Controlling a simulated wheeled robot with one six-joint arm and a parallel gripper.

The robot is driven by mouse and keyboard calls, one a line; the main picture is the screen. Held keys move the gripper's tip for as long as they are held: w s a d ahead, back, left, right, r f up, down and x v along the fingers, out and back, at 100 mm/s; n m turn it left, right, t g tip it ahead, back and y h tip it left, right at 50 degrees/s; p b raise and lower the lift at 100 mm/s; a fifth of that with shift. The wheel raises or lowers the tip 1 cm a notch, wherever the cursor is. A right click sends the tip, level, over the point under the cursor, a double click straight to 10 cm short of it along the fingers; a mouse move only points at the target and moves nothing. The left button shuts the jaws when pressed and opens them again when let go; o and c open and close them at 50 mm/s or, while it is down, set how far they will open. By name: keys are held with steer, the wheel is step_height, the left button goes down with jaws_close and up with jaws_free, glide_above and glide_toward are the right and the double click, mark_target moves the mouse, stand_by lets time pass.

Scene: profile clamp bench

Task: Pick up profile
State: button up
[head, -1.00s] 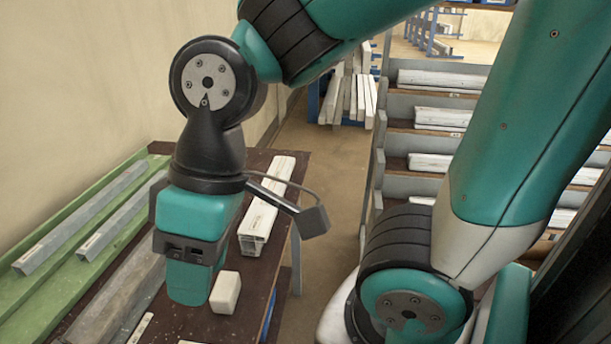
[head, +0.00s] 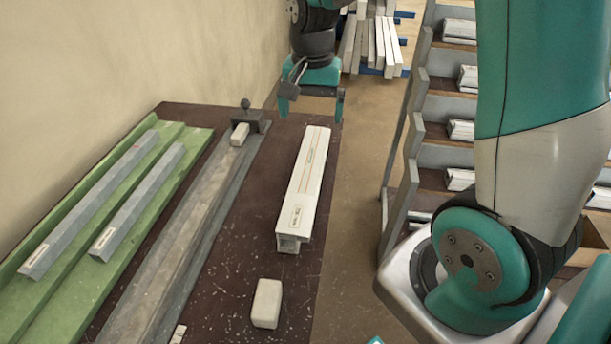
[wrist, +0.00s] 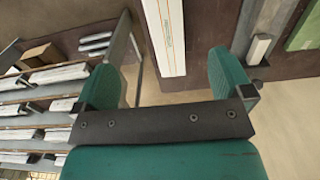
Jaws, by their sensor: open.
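A long white profile (head: 308,175) lies lengthwise on the right part of the dark brown bench. In the wrist view the white profile (wrist: 165,35) runs down from the top edge, and its end lies ahead of the space between my fingers. My gripper (head: 314,108) is open and empty beyond the far end of the profile, apart from it. In the wrist view both green fingers of my gripper (wrist: 166,78) stand wide apart. Two grey profiles, one farther left (head: 90,205) and one nearer (head: 138,203), lie in a green tray (head: 60,270).
A grey channel (head: 180,245) with a clamp and dark knob (head: 247,115) at its far end lies mid-bench. A small white block (head: 267,304) stands at the near right. A stepped rack (head: 432,120) with white profiles stands across the aisle. A wall borders the left.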

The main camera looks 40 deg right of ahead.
glide_toward(308, 170)
steer(key=f, duration=0.5)
steer(key=shift+s+d+f+p, duration=0.1)
steer(key=shift+d+f+p, duration=0.05)
steer(key=shift+d+p, duration=0.15)
steer(key=shift+a+f+p, duration=0.15)
steer(key=shift+f+p, duration=0.15)
steer(key=shift+f, duration=1.1)
steer(key=shift+a+f+p, duration=0.1)
steer(key=shift+f+p, duration=0.2)
steer(key=shift+f, duration=1.1)
steer(key=c, duration=1.3)
steer(key=shift+r, duration=0.1)
